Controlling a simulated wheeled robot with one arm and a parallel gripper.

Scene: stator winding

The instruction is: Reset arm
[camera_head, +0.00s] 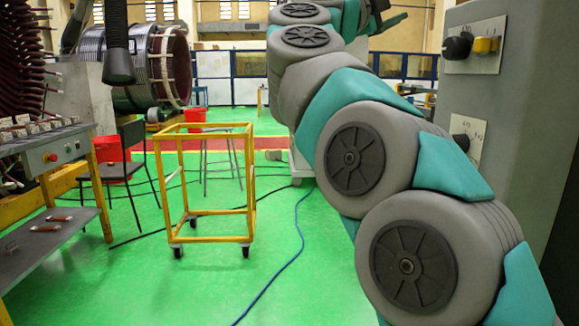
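My arm fills the right half of the head view, with grey rounded joints, dark round caps and teal covers. No held object is visible.
A yellow wheeled frame (167,190) stands on the green floor. A workbench (40,145) is at the left, with a chair (135,135) beside it. A blue cable (302,235) crosses the floor. A grey cabinet (530,110) stands close at the right.

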